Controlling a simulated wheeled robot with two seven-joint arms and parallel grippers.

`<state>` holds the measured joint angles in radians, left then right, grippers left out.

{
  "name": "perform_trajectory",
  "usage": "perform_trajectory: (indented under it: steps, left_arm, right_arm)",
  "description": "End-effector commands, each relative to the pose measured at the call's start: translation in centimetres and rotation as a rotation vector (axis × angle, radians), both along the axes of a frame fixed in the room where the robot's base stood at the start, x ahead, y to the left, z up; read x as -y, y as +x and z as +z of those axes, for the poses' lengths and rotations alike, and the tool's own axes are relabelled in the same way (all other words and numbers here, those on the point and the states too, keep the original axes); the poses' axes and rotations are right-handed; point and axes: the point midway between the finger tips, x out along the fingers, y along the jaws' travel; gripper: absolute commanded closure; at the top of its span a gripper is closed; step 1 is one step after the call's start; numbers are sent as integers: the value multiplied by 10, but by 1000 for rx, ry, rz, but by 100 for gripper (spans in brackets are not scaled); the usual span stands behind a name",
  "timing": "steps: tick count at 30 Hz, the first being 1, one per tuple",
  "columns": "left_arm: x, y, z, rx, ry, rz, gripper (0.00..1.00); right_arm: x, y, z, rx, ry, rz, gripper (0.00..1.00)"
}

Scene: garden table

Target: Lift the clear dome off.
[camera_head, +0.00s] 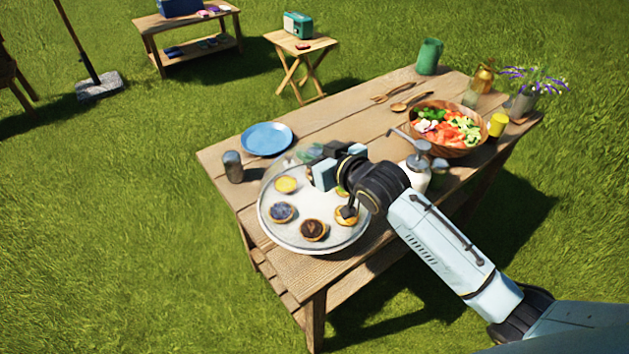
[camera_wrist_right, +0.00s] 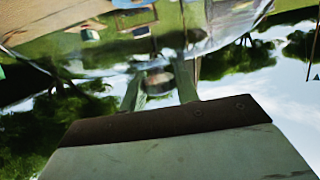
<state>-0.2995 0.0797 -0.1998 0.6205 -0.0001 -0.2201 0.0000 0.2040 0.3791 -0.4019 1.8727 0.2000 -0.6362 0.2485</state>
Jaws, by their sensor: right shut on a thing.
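The clear dome (camera_head: 305,154) is see-through and hard to make out around my right gripper in the head view. In the right wrist view its glass (camera_wrist_right: 200,40) curves across the top, full of reflections. My right gripper (camera_head: 324,172) is shut on the dome's knob, which shows blurred between the fingers (camera_wrist_right: 158,82). Below is a round pale tray (camera_head: 312,206) with several small tarts, among them a dark one (camera_head: 314,230) and a yellow one (camera_head: 287,185). I cannot tell whether the dome's rim touches the tray. My left gripper is not in view.
A blue plate (camera_head: 267,138) and a dark cup (camera_head: 233,167) stand behind and left of the tray. A white pump bottle (camera_head: 416,172) stands close to my right arm. A salad bowl (camera_head: 447,130), yellow jar (camera_head: 497,125) and green pitcher (camera_head: 429,57) are farther back.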

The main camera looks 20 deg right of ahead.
Motion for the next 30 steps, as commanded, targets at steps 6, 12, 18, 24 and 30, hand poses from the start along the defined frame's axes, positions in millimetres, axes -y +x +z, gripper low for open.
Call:
perform_trajectory:
  steps: [6,12,18,24,30]
  left_arm:
    - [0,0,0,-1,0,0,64]
    - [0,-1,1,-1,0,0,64]
    - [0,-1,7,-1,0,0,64]
    - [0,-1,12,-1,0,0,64]
    - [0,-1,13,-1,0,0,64]
  right_arm:
    - [0,0,2,5,2,0,100]
    - [0,1,10,7,1,0,100]
    - [0,1,46,11,2,1,100]
    - [0,1,83,10,1,1,100]
    - [0,1,101,6,1,2,100]
